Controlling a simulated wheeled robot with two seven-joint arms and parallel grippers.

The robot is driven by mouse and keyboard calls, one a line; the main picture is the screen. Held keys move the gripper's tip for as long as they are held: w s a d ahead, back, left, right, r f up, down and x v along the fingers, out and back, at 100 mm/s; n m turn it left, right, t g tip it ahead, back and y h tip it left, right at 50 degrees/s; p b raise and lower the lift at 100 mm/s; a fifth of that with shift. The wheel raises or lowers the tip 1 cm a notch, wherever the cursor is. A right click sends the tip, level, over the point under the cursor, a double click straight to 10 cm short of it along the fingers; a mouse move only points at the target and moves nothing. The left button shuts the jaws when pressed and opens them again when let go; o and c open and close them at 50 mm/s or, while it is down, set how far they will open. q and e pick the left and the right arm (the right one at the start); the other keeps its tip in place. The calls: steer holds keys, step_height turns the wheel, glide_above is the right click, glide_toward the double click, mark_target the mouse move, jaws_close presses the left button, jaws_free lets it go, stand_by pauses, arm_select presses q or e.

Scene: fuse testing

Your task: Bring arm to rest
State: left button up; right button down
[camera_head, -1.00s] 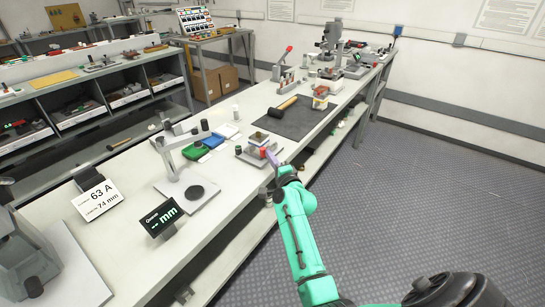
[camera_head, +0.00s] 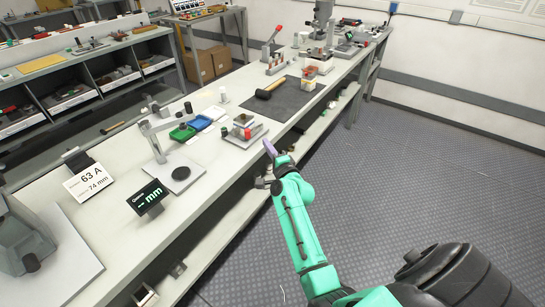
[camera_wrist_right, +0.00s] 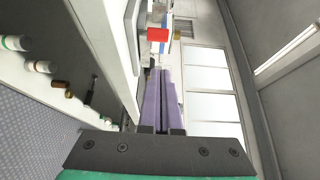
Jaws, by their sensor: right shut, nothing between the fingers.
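My right arm is green and comes in from the lower right in the head view. Its gripper (camera_head: 269,149) has purple fingers and is beside the front edge of the white workbench (camera_head: 215,177), apart from the things on it. In the right wrist view the purple fingers (camera_wrist_right: 161,98) lie together, shut with nothing between them. My left gripper is not in view.
A small fixture with a red part (camera_head: 247,133) stands on the bench near my right gripper. Green and blue trays (camera_head: 182,133), a display reading mm (camera_head: 149,197) and a sign reading 63 A (camera_head: 89,182) stand further left. The floor (camera_head: 400,170) on the right is clear.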

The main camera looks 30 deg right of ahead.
steer(key=s+a+p, duration=0.2)
steer(key=s+a, duration=0.2)
steer(key=s, duration=0.1)
steer(key=s+a+f+n+g+y, duration=0.1)
steer(key=s+a+f+n+g, duration=0.25)
steer(key=f, duration=0.65)
steer(key=s+a+f+n+g+y, duration=0.1)
steer(key=s+f+n+g, duration=0.1)
steer(key=s+f+n, duration=0.5)
steer(key=s+a+f+n+g+y, duration=0.1)
steer(key=s+a+f+g, duration=0.15)
steer(key=f, duration=0.95)
steer(key=s+d+f+n+g, duration=0.1)
steer(key=s+f+n+g, duration=0.2)
steer(key=s, duration=0.7)
steer(key=s+d+f+n+g, duration=0.2)
steer(key=s+f, duration=0.5)
steer(key=s, duration=0.4)
steer(key=s+d+f+n+g+h, duration=0.1)
steer(key=s+f+n+g, duration=0.3)
steer(key=s, duration=0.6)
steer(key=shift+s+d+f+n, duration=0.15)
steer(key=shift+d+f+n, duration=0.35)
steer(key=shift+d+n, duration=0.25)
